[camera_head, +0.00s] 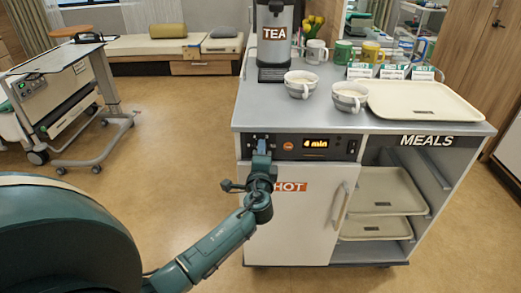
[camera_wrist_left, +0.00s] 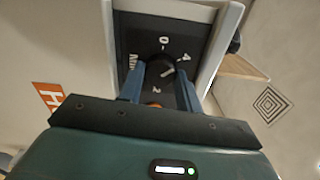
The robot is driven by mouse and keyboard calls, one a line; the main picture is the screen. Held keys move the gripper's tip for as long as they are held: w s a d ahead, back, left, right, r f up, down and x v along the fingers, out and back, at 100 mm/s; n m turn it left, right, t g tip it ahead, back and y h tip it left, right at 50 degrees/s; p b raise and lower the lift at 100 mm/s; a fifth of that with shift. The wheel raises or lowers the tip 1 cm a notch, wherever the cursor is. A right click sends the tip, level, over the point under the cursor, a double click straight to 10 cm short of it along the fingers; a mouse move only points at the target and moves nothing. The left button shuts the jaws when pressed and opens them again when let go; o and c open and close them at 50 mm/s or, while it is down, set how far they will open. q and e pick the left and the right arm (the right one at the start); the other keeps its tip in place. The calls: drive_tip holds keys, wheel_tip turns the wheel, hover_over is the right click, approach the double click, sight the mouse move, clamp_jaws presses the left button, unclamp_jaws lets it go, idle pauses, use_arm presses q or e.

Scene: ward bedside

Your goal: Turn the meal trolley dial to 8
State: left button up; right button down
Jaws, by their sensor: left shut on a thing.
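The meal trolley (camera_head: 300,215) stands ahead, with a dark control panel along its upper front. The display (camera_head: 316,143) there reads "4 min". My left gripper (camera_head: 262,147) is at the panel's left end, and it hides the dial in the head view. In the left wrist view the black dial (camera_wrist_left: 160,66) sits between the two blue fingers of my left gripper (camera_wrist_left: 160,80), which are shut on it. A white pointer line shows on the dial, with white markings around it, including "MIN" and a "0"; an 8 is not readable. My right gripper is not in view.
A vertical door handle (camera_head: 343,204) sticks out below the panel. An overbed table (camera_head: 55,60) stands left, with open floor between.

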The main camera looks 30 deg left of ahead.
use_arm(q)
drive_tip(key=shift+m+p, duration=3.6)
drive_tip(key=shift+m, duration=3.2)
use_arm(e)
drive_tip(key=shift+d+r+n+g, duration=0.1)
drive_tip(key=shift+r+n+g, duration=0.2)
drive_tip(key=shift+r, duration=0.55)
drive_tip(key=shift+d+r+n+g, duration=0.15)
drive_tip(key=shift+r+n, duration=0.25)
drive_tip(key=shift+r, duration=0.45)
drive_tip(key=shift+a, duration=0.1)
use_arm(q)
drive_tip(key=o, duration=1)
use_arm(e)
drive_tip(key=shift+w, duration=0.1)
use_arm(q)
drive_tip(key=v, duration=1.3)
drive_tip(key=shift+s, duration=0.15)
